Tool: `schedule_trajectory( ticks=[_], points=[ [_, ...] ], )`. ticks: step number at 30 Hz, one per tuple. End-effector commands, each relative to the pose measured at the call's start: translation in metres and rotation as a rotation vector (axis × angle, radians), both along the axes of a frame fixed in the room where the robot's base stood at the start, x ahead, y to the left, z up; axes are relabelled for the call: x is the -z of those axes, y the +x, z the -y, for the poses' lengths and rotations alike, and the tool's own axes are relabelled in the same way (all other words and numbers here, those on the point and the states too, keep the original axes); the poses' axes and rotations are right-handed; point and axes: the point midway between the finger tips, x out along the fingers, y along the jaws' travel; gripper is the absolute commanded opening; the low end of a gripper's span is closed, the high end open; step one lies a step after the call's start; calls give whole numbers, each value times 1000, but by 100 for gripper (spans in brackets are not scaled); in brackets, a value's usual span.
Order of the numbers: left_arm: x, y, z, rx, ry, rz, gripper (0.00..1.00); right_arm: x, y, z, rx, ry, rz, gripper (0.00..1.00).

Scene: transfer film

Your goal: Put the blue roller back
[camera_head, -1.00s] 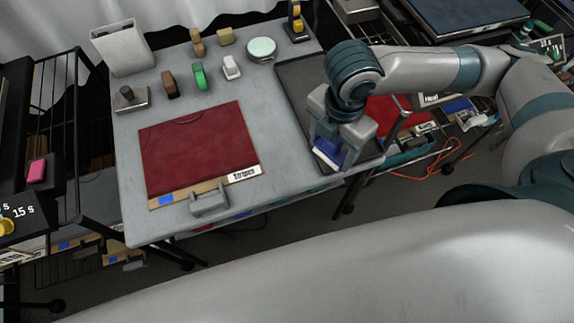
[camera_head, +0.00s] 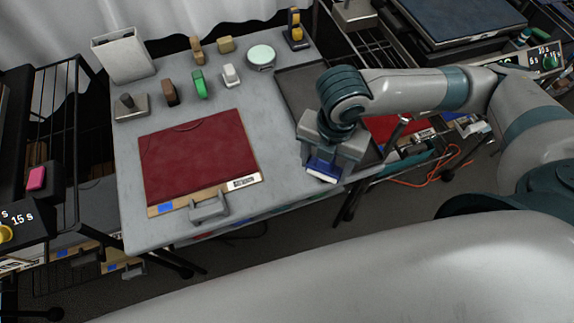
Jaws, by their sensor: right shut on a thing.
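The blue roller (camera_head: 322,169) is in my right gripper (camera_head: 327,162), with a pale strip along its lower edge. My right gripper points down and is shut on it, over the front right part of the grey table (camera_head: 270,190). The fingers and wrist hide the roller's upper part. A dark shallow tray (camera_head: 297,88) lies on the table's right side, partly hidden behind my right arm. Whether the roller touches the tray or table I cannot tell. My left gripper is not in view.
A red screen (camera_head: 195,155) with a handled clamp (camera_head: 208,207) lies on the table. Behind it stand a green stamp (camera_head: 200,85), a round tin (camera_head: 261,56), a white bin (camera_head: 123,55) and a dark stand with a yellow part (camera_head: 295,30). Black racks flank the table.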

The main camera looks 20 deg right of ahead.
Motion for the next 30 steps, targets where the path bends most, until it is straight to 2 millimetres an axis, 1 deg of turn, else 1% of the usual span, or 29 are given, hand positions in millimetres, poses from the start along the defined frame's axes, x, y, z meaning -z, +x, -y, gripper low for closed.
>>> schedule_trajectory(
  ticks=[7, 10, 15, 18, 23, 30],
  points=[
    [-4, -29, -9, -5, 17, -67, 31, 25, 33, -32, 0, 0, -3, 43],
    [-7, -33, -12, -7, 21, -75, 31, 36, 47, -44, 1, 1, -2, 43],
    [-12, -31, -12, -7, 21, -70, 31, 52, 65, -60, 0, 1, -1, 43],
    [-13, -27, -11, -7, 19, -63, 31, 57, 71, -65, 1, 0, 0, 43],
    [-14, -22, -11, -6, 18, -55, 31, 59, 73, -66, 0, 0, 0, 43],
    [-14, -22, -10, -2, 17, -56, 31, 60, 72, -66, 0, 1, -1, 43]
  ],
)
